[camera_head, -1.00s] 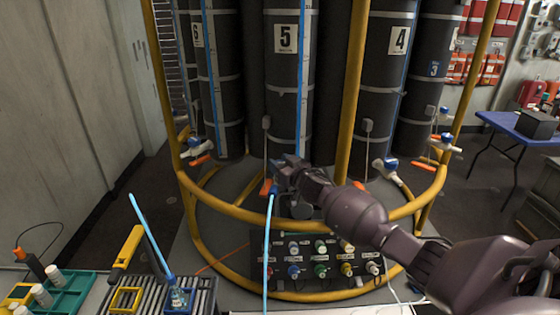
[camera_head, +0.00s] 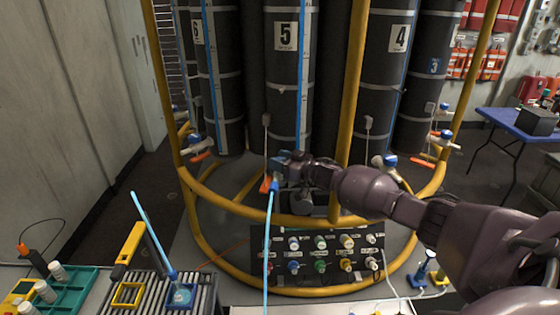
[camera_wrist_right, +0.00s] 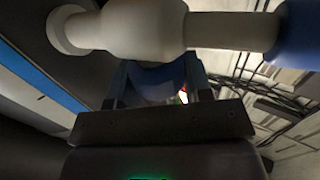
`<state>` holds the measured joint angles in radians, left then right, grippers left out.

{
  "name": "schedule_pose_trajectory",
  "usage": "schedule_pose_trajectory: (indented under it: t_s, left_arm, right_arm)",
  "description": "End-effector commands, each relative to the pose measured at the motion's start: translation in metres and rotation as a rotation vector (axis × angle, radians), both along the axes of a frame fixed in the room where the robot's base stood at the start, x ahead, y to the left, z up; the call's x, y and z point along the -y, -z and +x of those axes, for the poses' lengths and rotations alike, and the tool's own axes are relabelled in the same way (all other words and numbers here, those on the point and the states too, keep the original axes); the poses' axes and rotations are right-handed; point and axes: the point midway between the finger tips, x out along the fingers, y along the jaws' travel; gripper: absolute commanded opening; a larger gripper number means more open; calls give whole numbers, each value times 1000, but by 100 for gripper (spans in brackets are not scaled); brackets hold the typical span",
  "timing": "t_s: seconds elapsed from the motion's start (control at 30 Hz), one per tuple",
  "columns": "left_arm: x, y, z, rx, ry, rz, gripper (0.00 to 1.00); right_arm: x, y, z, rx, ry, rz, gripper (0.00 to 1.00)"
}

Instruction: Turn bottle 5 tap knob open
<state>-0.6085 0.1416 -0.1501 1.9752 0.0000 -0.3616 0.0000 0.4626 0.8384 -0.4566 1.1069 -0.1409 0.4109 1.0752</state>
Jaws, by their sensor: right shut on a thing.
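Bottle 5 (camera_head: 286,75) is a tall dark cylinder behind the yellow rail, with a white number label. My right gripper (camera_head: 283,166) is at its foot. The right wrist view shows the white tap body (camera_wrist_right: 150,30) across the top and a blue end at the right (camera_wrist_right: 300,38). The gripper's fingers (camera_wrist_right: 158,82) are shut on the blue tap knob (camera_wrist_right: 155,78). In the head view the gripper mostly hides the tap; an orange piece (camera_head: 265,185) and a light blue hose (camera_head: 268,235) show below it. My left gripper is not in view.
The yellow ring rail (camera_head: 240,212) and its post (camera_head: 352,100) stand close to my right arm. A panel of coloured knobs (camera_head: 320,255) is below. A rack (camera_head: 150,292) and a green tray (camera_head: 72,285) are at the lower left. A blue table (camera_head: 515,125) is at the right.

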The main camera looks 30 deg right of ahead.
Motion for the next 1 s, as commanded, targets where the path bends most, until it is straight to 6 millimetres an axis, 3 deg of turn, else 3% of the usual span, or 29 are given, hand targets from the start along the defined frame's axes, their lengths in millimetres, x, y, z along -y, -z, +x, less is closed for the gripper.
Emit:
schedule_pose_trajectory:
  t_s: [0.13,0.17,0.3,0.7,1.0]
  left_arm:
    - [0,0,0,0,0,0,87]
    - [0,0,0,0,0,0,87]
    - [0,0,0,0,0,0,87]
    - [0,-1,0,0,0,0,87]
    - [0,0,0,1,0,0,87]
  right_arm:
    - [0,0,0,-1,2,0,22]
    - [0,1,0,-1,2,0,49]
    - [0,0,0,-1,2,0,70]
    - [-1,0,0,0,18,1,72]
    - [-1,1,-1,0,168,3,72]
